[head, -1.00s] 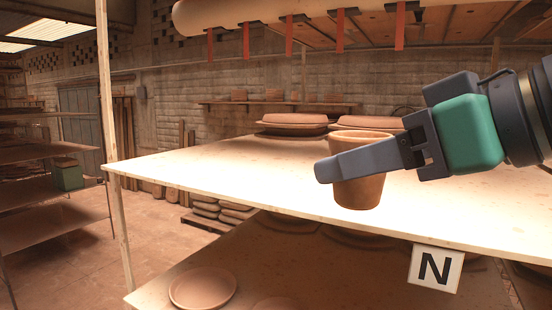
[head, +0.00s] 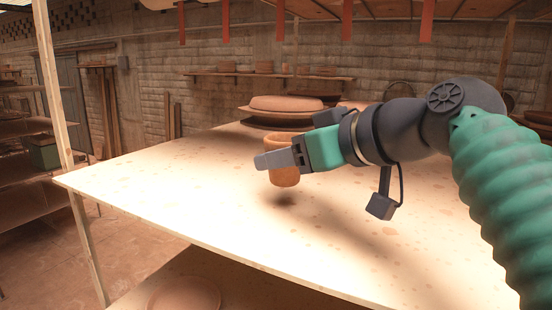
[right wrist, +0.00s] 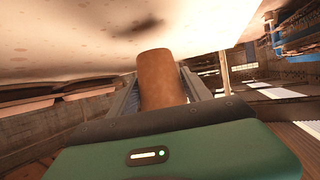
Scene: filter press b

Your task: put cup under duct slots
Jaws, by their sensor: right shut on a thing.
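A terracotta cup (head: 285,178) is upright just above the pale wooden shelf board (head: 150,190), with its shadow on the board below it. My right gripper (head: 276,160) is shut on it from the right side, and the near finger hides part of the cup. In the right wrist view the cup (right wrist: 160,78) sits between the two fingers (right wrist: 160,85). Red-orange strips (head: 280,24) hang along the top of the head view, beyond and above the cup. The duct itself is out of view now. My left gripper is not in view.
Stacked terracotta dishes (head: 286,104) stand on the board behind the cup. A wooden post (head: 52,90) rises at the board's left corner. The board's left and front areas are bare. A plate (head: 185,296) lies on a lower level.

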